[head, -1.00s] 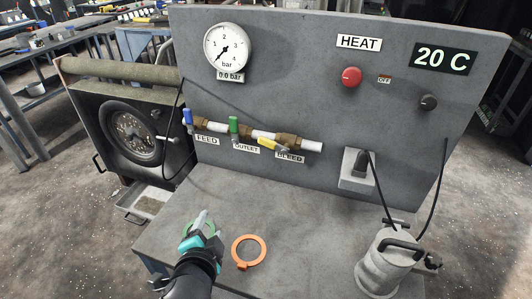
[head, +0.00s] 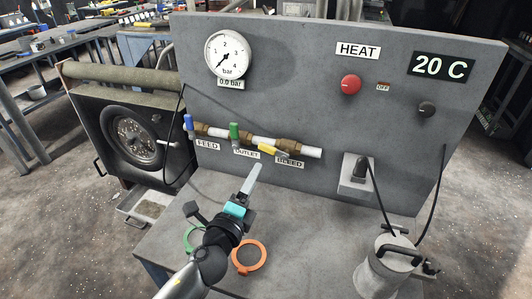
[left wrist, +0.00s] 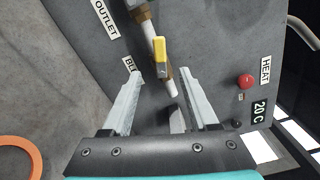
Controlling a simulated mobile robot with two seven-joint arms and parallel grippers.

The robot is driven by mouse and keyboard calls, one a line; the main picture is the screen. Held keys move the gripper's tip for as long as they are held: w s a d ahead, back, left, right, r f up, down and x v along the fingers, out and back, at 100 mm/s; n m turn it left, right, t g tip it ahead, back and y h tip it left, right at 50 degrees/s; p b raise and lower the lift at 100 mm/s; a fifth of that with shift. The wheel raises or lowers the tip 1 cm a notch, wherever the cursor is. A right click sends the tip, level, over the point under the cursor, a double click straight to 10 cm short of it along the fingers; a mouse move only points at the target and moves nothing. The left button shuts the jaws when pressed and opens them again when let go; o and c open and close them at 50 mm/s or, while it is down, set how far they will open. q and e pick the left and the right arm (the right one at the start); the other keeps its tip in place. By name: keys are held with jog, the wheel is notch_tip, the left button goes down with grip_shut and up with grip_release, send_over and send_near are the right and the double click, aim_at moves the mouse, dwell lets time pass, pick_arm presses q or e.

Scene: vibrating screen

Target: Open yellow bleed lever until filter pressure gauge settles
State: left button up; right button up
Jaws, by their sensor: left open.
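The yellow bleed lever (head: 267,149) sits on the pipe above the BLEED label, lying nearly along the pipe with a slight tilt. It also shows in the left wrist view (left wrist: 160,48), ahead of the fingertips. The round pressure gauge (head: 228,54) has its needle at the low end, and its display (head: 230,83) reads 0.0 bar. My left gripper (head: 252,180) is raised over the table, below and in front of the lever. In the left wrist view its two fingers (left wrist: 162,72) are spread with nothing held, apart from the lever. My right gripper is not in view.
The blue feed lever (head: 188,122) and green outlet lever (head: 234,131) stand upright left of the yellow one. An orange ring (head: 263,257) and a green ring (head: 187,238) lie on the table. A grey lidded canister (head: 385,270) stands at the right with cables.

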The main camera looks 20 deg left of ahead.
aim_at(268, 151)
pick_arm(q)
jog(key=w, duration=1)
jog(key=shift+d, duration=0.2)
jog(key=shift+c, duration=0.3)
grip_shut()
dwell(0.9)
